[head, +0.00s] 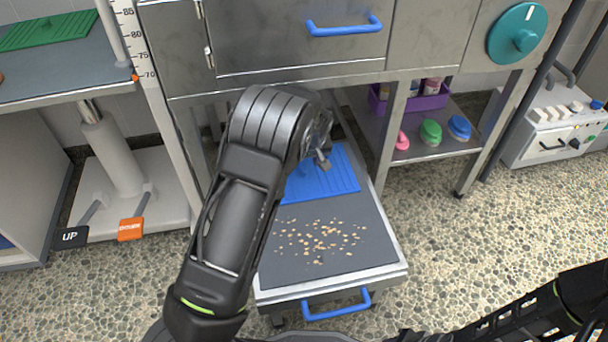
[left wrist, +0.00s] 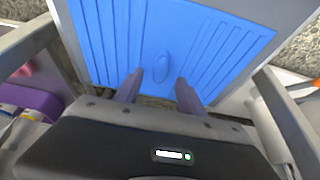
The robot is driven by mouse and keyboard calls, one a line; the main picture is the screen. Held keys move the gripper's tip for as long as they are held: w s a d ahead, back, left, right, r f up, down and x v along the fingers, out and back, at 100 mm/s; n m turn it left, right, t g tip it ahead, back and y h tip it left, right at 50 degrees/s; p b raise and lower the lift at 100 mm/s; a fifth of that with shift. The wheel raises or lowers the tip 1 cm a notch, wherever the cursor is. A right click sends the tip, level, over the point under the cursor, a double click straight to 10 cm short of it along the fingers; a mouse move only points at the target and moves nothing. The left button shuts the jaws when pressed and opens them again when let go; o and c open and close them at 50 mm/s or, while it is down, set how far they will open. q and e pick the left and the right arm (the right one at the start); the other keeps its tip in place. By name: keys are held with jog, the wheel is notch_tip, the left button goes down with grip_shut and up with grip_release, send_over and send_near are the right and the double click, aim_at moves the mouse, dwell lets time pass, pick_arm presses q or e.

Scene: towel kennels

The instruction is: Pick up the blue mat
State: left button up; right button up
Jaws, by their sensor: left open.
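The blue mat (head: 326,175) is ribbed and lies flat on the back part of a grey pull-out tray (head: 335,262) low under the steel cabinet. In the left wrist view the mat (left wrist: 215,45) fills the upper middle, with a small raised oval grip (left wrist: 162,68) at its centre. My left gripper (head: 322,160) reaches over the mat in the head view, and my forearm hides the mat's left part. In the left wrist view the gripper (left wrist: 157,82) is open and empty, its two fingers apart on either side of the raised grip's line. Whether the fingers touch the mat is unclear.
Tan crumbs (head: 318,238) lie on the tray's front part, above a blue handle (head: 337,306). Steel legs flank the tray. A right shelf holds a purple basket (head: 410,98) and coloured brushes (head: 431,132). A green mat (head: 48,30) lies on the left table.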

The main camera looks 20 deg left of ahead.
aim_at(304, 166)
pick_arm(q)
jog(key=b+x, duration=0.1)
jog(key=x, duration=0.2)
jog(key=shift+w+f, duration=0.1)
jog(key=shift+f, duration=0.2)
jog(key=shift+c, duration=0.5)
grip_shut()
jog(key=shift+r, duration=0.1)
dwell(0.3)
